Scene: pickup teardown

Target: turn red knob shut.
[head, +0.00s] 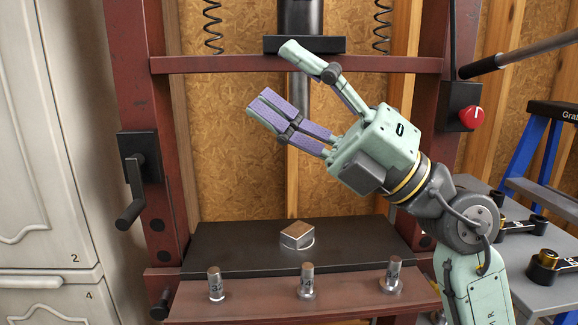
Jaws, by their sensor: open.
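The red knob (471,118) is on a dark box on the right upright of the red press frame. A white mark shows on its face. My gripper (278,80) is open and empty, raised in front of the press and pointing to the upper left, with its fingers spread apart. It is well to the left of the knob and not touching it. My arm comes up from the lower right, and the wrist passes below and left of the knob. Nothing covers the knob.
A metal block (297,235) sits on the dark press bed (220,250). Several metal pegs stand along the front beam (255,300). A crank handle (133,190) is on the left upright. A long lever (520,53) extends right, above the knob. A blue ladder (540,135) and a grey table are at right.

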